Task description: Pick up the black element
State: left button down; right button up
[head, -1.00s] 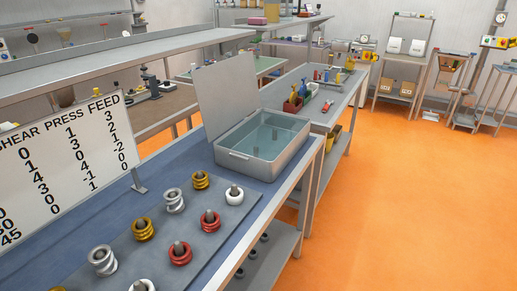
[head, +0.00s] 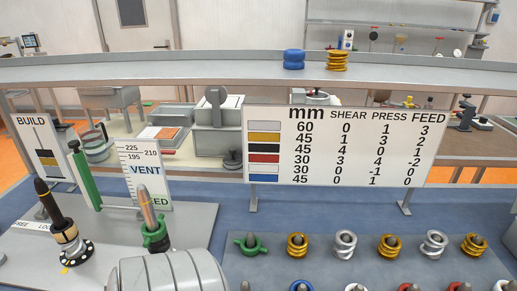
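I see no loose black element for certain among the screw elements in view. The chart board (head: 335,147) has a black bar in its third row, marked 45, 4, 0, 1. On the left plate, a dark-tipped shaft (head: 52,208) leans upright with a tan collar (head: 66,235) and a dark, white-dotted flange (head: 76,253) at its foot. A second shaft (head: 147,208) beside it carries a green piece (head: 156,238). Neither gripper shows in the head view.
On the grey mat stand a green element (head: 250,244), gold (head: 297,245) and silver (head: 344,243) elements, with a front row cut off below. Blue (head: 294,59) and gold (head: 337,61) elements sit on the shelf (head: 200,69). A BUILD sign (head: 41,146) stands left.

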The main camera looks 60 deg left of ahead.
aim_at(66, 235)
jog(key=k+u, duration=0.1)
jog(key=u, duration=3.3)
